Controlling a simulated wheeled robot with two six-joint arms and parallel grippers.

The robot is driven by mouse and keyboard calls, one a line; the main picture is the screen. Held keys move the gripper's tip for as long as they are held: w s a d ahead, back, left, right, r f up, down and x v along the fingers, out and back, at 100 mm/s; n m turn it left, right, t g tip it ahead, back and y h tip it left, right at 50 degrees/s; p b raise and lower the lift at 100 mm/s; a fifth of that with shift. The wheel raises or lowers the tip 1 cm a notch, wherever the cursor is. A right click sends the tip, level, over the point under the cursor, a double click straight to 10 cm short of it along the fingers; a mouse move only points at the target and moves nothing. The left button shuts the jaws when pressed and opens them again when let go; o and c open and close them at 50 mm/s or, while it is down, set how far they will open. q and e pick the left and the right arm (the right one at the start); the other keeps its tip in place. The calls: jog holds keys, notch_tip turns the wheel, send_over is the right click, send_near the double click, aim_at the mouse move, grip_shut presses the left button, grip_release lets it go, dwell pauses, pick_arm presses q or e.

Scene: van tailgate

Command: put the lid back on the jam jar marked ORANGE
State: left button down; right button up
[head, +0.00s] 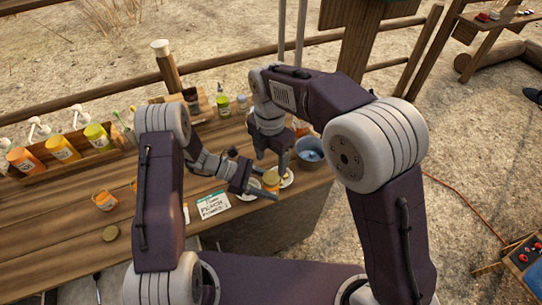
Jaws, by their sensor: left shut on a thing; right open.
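My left gripper (268,189) reaches in from the left, low over the table's right part. It is shut on a small jar with a round golden-orange top (271,178); I cannot tell whether that top is a lid or the jam. My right gripper (284,167) is open and points down just above and beside that jar. Another small orange jar (104,200) stands behind that lid. The word ORANGE is not readable on either jar.
A white PEACH card (213,205) stands at the table's front. White saucers (247,192) lie near the grippers. A blue-grey bowl (310,151) is at the right. Pump bottles of orange and yellow (62,149) fill a wooden rack at the back left. The wooden table (55,228) is clear at left front.

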aim_at(271, 177)
jog(key=shift+r, duration=0.5)
jog(key=shift+f, duration=0.1)
notch_tip(271, 177, down, 8)
jog(key=shift+r, duration=0.1)
jog(key=shift+c, duration=0.3)
